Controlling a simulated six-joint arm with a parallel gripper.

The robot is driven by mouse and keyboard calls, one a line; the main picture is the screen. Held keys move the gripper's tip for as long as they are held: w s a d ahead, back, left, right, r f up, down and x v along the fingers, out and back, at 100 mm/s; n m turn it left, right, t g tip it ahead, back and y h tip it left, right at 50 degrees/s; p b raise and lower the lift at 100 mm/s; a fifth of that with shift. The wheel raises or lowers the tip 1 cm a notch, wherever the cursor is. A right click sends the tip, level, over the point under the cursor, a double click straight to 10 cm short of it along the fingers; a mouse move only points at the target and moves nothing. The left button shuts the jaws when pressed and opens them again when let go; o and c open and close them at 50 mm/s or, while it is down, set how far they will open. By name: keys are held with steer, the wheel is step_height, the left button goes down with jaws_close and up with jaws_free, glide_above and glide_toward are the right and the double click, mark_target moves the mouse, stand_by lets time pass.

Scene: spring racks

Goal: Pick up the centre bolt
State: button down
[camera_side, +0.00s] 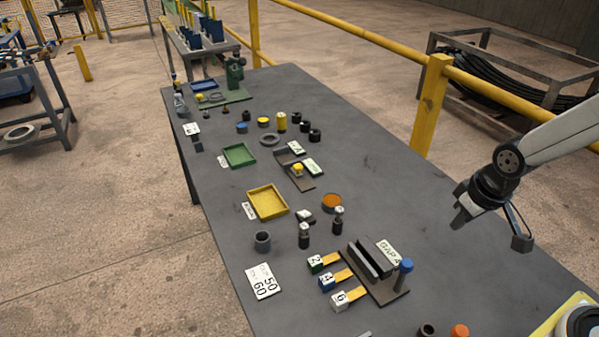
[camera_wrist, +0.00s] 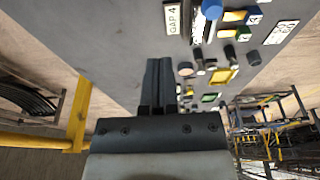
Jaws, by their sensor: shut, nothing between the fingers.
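My gripper (camera_side: 457,222) hangs in the air at the right of the table, well apart from the parts. In the wrist view its two dark fingers (camera_wrist: 158,62) are together with nothing between them. I cannot tell for sure which part is the centre bolt. A blue-topped upright post (camera_side: 405,265) stands by the slotted dark fixture (camera_side: 372,258) with the GAP 4 sign (camera_side: 389,251). Its blue top also shows in the wrist view (camera_wrist: 212,9). Two dark upright cylinders with white tags (camera_side: 304,236) (camera_side: 338,219) stand behind the fixture.
Blocks 2, 4 and 6 (camera_side: 327,281) with yellow strips lie left of the fixture. An orange-filled round tub (camera_side: 332,202), a yellow tray (camera_side: 268,188) and a green tray (camera_side: 239,143) stand farther back. The table's right side (camera_side: 400,200) is fairly clear. A yellow rail post (camera_side: 431,105) stands beyond.

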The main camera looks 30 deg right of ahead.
steer(key=c, duration=1.3)
jaws_free()
steer(key=o, duration=0.9)
steer(key=shift+o, duration=0.2)
steer(key=m+g, duration=0.3)
steer(key=m, duration=0.9)
glide_above(303, 226)
steer(key=f, duration=0.8)
steer(key=shift+s+d, duration=0.1)
steer(key=shift+d, duration=0.15)
steer(key=shift+a+f, duration=0.2)
steer(key=shift+a, duration=0.1)
